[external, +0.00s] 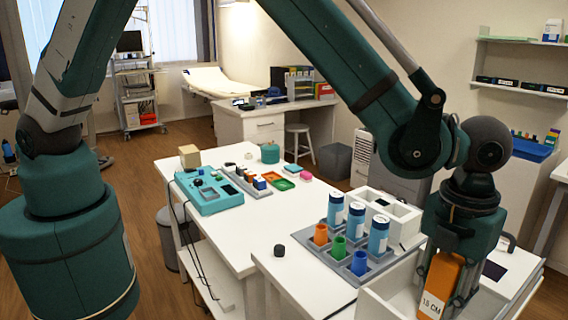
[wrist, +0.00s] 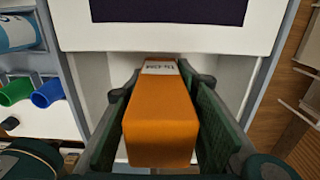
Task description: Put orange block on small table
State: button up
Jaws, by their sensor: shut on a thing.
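The orange block (external: 440,283) is a long box with a white label at one end. It hangs below my gripper (external: 450,275) at the right of the external view. In the wrist view the block (wrist: 160,115) sits between the two green pads of my gripper (wrist: 160,110), which are closed on its sides. A white surface (wrist: 85,25) with a dark panel (wrist: 168,10) lies beyond the block. Whether the block touches anything below is unclear. Several white tables show, and I cannot tell which one is the small table.
A grey rack (external: 350,255) with blue-labelled bottles and orange, green and blue cups stands left of my gripper. A white box (external: 385,212) stands behind it. A teal device (external: 208,190) and small trays stand on the white table (external: 225,235). Its front left is mostly clear.

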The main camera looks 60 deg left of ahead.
aim_at(451, 257)
jog(key=shift+f, duration=0.15)
jog(key=o, duration=1)
jog(key=shift+o, duration=0.2)
jog(key=shift+r, duration=0.2)
notch_tip(451, 257, up, 12)
dwell(0.8)
